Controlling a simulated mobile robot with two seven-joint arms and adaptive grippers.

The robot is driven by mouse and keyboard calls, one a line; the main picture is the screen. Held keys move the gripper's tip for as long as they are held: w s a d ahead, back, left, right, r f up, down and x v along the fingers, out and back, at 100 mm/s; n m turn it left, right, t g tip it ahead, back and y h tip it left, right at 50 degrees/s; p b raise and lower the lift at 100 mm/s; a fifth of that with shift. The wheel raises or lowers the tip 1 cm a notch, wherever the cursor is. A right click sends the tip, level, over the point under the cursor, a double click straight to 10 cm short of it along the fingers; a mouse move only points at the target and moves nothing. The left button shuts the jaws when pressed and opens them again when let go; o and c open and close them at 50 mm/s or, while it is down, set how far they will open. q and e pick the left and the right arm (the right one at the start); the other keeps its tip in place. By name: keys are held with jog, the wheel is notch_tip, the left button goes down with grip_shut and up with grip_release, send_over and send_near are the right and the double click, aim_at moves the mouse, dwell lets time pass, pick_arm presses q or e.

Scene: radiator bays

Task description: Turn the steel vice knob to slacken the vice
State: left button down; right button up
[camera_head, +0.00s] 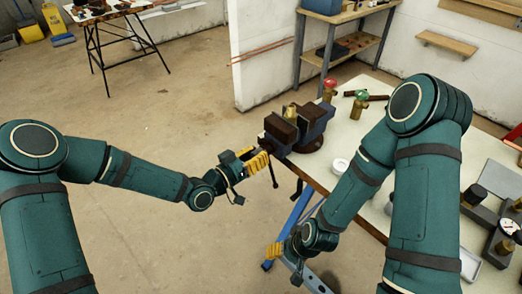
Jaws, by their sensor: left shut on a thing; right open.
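The vice (312,117), dark with a blue-grey and brown body, is mounted at the near left corner of the workbench. A thin dark bar (273,177) hangs down at its front end. My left gripper (262,161), with yellow fingers, is at this front end and is shut on the steel vice knob; the fingers hide most of the knob. My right gripper (274,252) is open and empty, low in front of the bench and apart from the vice.
The workbench (339,146) carries a red-topped bottle (329,88), a green-topped bottle (359,104), a white round dish (340,166) and gauges at the right. A blue bar (296,212) stands below its edge.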

pick_arm(q)
jog(key=n, duration=0.4)
jog(key=shift+r+n+p, duration=0.1)
jog(key=shift+n+p, duration=0.3)
jog(key=n, duration=0.4)
jog(key=c, duration=1)
grip_release()
jog(key=shift+o, duration=0.9)
jog(key=shift+w+d, duration=0.1)
jog(key=shift+d, duration=0.05)
